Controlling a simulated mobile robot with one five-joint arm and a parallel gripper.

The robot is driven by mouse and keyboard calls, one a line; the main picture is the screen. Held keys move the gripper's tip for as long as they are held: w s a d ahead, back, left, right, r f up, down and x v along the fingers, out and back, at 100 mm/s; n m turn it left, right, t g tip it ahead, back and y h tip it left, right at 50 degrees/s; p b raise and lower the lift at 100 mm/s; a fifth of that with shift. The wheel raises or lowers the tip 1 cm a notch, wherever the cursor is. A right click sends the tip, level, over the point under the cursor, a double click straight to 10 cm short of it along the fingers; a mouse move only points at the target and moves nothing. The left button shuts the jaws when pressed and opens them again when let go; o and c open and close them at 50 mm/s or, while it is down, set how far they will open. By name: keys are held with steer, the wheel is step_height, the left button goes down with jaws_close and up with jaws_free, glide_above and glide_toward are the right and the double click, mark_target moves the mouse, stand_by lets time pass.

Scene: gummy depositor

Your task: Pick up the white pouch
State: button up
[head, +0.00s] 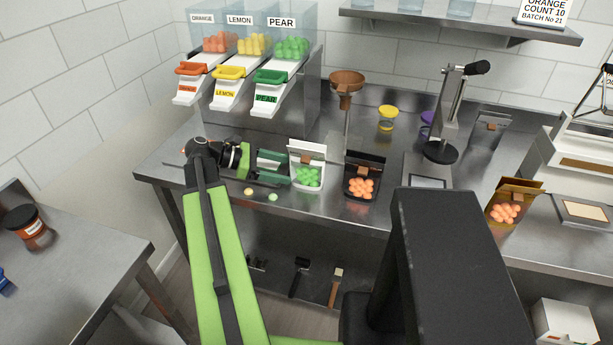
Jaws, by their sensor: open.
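The white pouch (307,151) stands upright and open on the steel counter (215,160), in the middle of the head view. Green gummies show in its front. My gripper (287,168) is at the pouch's left side, with its two dark green fingers spread apart and pointing right at it. The fingertips reach the pouch's left edge; I cannot tell whether they touch it. Nothing shows between the fingers.
A black pouch (363,189) of orange gummies stands close to the right of the white pouch. A brown funnel (347,82) on a stand is behind. Loose gummies (272,197) lie near the front edge. A tan pouch (500,213) stands farther right.

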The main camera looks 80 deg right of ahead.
mark_target(297, 160)
steer(key=b+x, duration=0.2)
steer(key=x, duration=0.3)
steer(key=shift+d+f, duration=0.1)
steer(key=shift+f, duration=0.15)
steer(key=shift+s, duration=0.2)
steer(key=shift+w+r, duration=0.1)
steer(key=c, duration=1.6)
steer(key=shift+r, duration=0.1)
step_height(297, 160, up, 4)
steer(key=p, duration=0.4)
steer(key=shift+r, duration=0.2)
steer(key=s+d+r+p, duration=0.2)
steer(key=s+r+p, duration=0.4)
steer(key=s, duration=0.5)
steer(key=shift+s+r+p, duration=0.2)
steer(key=shift+s+p, duration=0.15)
steer(key=shift+p, duration=0.1)
